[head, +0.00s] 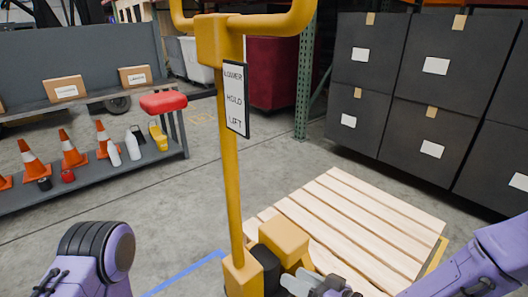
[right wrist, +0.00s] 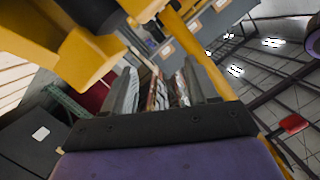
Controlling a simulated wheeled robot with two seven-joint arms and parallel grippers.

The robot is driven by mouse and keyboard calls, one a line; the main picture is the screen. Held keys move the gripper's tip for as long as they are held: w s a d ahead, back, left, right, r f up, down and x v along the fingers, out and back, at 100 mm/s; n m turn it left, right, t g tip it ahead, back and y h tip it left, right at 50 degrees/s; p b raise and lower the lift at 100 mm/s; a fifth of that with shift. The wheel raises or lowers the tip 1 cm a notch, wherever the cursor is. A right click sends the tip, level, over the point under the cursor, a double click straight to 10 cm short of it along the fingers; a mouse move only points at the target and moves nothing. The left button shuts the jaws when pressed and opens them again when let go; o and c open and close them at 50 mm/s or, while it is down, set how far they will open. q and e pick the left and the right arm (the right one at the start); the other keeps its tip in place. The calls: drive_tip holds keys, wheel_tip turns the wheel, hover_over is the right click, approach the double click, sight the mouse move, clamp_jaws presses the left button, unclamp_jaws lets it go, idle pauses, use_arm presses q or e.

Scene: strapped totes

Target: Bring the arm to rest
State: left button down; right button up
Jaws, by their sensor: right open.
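My right arm (head: 480,262) comes in from the lower right in the head view. Its gripper (head: 318,284) is at the bottom edge, beside the yellow base of a pallet jack (head: 229,165), and is partly cut off. In the right wrist view the gripper's two fingers (right wrist: 158,88) stand apart with nothing held between them. Yellow parts of the jack show close in front of and beside the fingers there. I cannot tell whether they touch. A purple link of my left arm (head: 92,255) shows at lower left; its gripper is out of view.
A wooden pallet (head: 350,225) lies on the floor behind the jack. Black totes (head: 370,45) are stacked at the right. A grey shelf (head: 95,178) with orange cones and bottles stands at the left. Open floor lies between.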

drive_tip(key=s+d+f+m+g+h, duration=0.1)
drive_tip(key=s+d+f+m+h, duration=0.25)
drive_tip(key=d+f+h, duration=0.35)
drive_tip(key=s+d+f+m+g+h, duration=0.1)
drive_tip(key=s+d+f+m+h, duration=0.15)
drive_tip(key=d+f+m, duration=0.4)
drive_tip(key=s+d+f+g+h, duration=0.3)
drive_tip(key=s+d+f, duration=0.15)
drive_tip(key=s, duration=0.35)
drive_tip(key=s+d+f+g+h, duration=0.2)
drive_tip(key=s+d+f+h, duration=0.15)
drive_tip(key=s+f, duration=0.4)
wheel_tip(320, 180, up, 31)
drive_tip(key=s+p, duration=0.1)
drive_tip(key=p, duration=2.9)
drive_tip(key=shift+d+r, duration=0.15)
drive_tip(key=shift+d, duration=0.05)
drive_tip(key=shift+s, duration=0.1)
